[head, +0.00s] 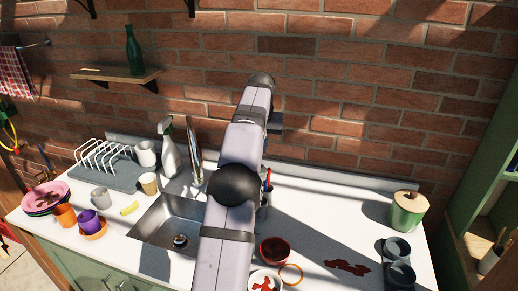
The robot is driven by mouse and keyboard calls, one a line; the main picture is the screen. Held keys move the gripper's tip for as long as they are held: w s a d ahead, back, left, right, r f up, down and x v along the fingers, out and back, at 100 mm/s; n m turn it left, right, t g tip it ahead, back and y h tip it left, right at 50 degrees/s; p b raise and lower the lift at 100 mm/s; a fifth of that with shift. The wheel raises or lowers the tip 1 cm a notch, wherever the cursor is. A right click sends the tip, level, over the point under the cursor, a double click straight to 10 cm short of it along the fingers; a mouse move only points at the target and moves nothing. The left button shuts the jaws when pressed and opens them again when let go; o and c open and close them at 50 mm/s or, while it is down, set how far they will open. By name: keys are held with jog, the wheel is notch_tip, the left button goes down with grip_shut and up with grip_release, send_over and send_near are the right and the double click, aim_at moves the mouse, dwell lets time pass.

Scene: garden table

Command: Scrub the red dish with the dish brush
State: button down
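A dark red bowl (275,250), the only red dish I can make out, stands on the white counter just right of my arm. A holder (263,211) behind it, partly covered by my arm, has thin red and blue handles (268,182) sticking up. I cannot tell whether one of them is the dish brush. My arm crosses the middle of the view, and my gripper is not visible; the arm links hide what is behind them.
A sink (168,228) with a faucet lies left of my arm. A white bowl with red stains (265,283) and an orange ring (291,274) are near the front. Counter around the red-brown spill (347,267) is mostly clear.

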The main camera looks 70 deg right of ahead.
jog(key=shift+s+a+f+m, duration=0.1)
jog(key=shift+s+a+m, duration=0.25)
jog(key=shift+s, duration=0.4)
jog(key=s+a+f+m+g, duration=0.1)
jog(key=s+a+f+m, duration=0.1)
jog(key=s+a+f, duration=0.2)
jog(key=s+a+f+m, duration=0.1)
jog(key=s+a+f, duration=0.4)
jog(key=a, duration=0.5)
jog(key=shift+f+m+g+b, duration=0.15)
jog(key=shift+m+g+b, duration=0.2)
jog(key=shift+g, duration=0.05)
